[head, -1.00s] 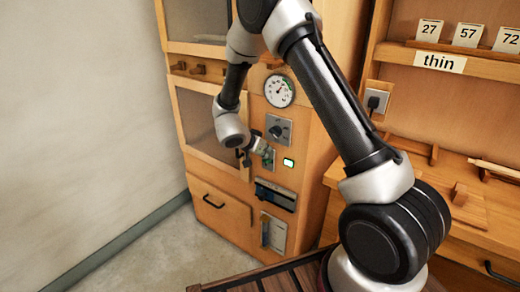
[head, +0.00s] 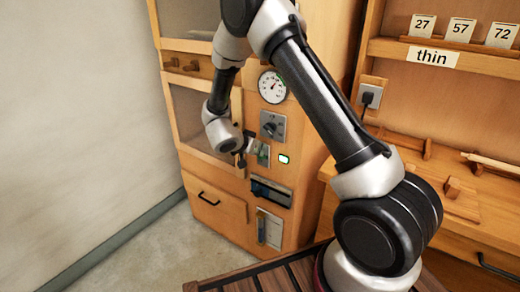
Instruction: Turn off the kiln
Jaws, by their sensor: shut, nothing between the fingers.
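The kiln (head: 228,215) is a tall wooden cabinet with glazed doors. Its front carries a round white gauge (head: 272,86), a grey plate with a dark knob (head: 272,125), and below that a small switch plate (head: 263,155). A small indicator (head: 284,159) right of the switch plate looks pale, almost white. My gripper (head: 252,147) is shut and empty, close to the left part of the switch plate. The gripper partly hides the plate, so I cannot tell whether they touch or how the switch is set.
A blue-and-dark slot panel (head: 271,192) and a lower panel (head: 269,229) sit below the switch. A wooden workbench (head: 460,220) stands at the right, with a plugged socket (head: 371,96) and a shelf (head: 450,50) labelled "thin" above. A slatted wooden surface (head: 250,280) is in front.

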